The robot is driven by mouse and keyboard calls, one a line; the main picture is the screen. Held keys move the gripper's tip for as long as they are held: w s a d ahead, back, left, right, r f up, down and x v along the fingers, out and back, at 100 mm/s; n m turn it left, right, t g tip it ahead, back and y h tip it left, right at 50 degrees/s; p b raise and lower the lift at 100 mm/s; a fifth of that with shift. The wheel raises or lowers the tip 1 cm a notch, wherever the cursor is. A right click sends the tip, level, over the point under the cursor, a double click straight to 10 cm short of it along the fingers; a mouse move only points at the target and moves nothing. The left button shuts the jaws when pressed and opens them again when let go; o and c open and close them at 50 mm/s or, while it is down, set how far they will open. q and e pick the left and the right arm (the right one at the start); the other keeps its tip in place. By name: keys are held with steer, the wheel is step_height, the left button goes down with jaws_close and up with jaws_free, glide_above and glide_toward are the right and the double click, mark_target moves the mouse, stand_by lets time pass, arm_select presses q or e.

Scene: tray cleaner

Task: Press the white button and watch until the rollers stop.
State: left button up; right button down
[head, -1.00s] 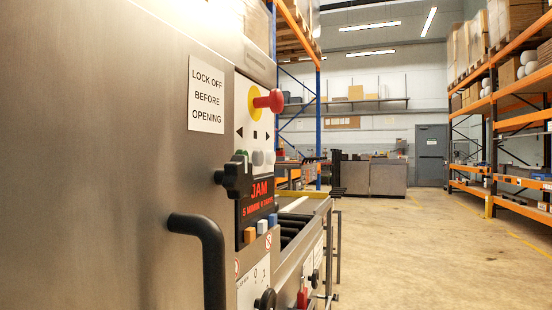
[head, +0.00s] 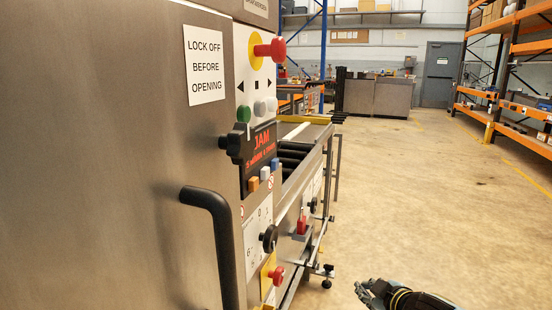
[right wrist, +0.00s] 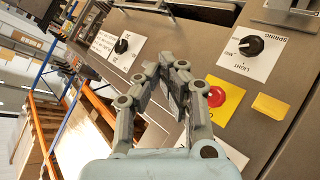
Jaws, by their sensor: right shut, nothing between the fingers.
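On the machine's side panel, a white button (head: 265,173) sits between an orange button (head: 253,184) and a blue button (head: 274,164) under a red-lettered JAM display (head: 262,145). Above the display are a green button (head: 244,113) and two pale buttons (head: 260,108). Dark rollers (head: 292,158) show just beyond the panel; I cannot tell whether they turn. My right gripper (head: 364,288) is at the bottom, right of the machine and clear of the buttons. In the right wrist view my right gripper (right wrist: 172,72) is shut and empty. My left gripper is out of view.
A black door handle (head: 215,225) and a red knob on yellow (head: 268,47) stick out from the machine. Lower down are black dials (head: 270,238) and a red button (head: 277,275). The right wrist view shows a red button (right wrist: 214,97). Open floor (head: 420,200) lies right.

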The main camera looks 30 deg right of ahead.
mark_target(273, 105)
steer(key=w+a+r+n+t+p, duration=0.1)
steer(key=w+r+t+p, duration=0.1)
steer(key=r, duration=1.1)
steer(key=w+a+r+n+t+y+p, duration=0.1)
steer(key=w+a+r+n+t, duration=0.1)
steer(key=r, duration=1.1)
steer(key=w+a+r+n+t+p, duration=0.1)
steer(key=w+r, duration=0.4)
steer(key=r, duration=0.9)
steer(key=a+t+p, duration=0.1)
steer(key=t, duration=0.1)
steer(key=shift+t+y+p, duration=0.3)
steer(key=shift+p, duration=0.05)
steer(key=shift+a, duration=0.15)
steer(key=w+a+p, duration=0.5)
steer(key=w+p, duration=0.1)
steer(key=shift+w+a, duration=0.35)
steer(key=shift+w, duration=0.05)
steer(key=shift+w+a, duration=0.25)
steer(key=shift+w, duration=0.05)
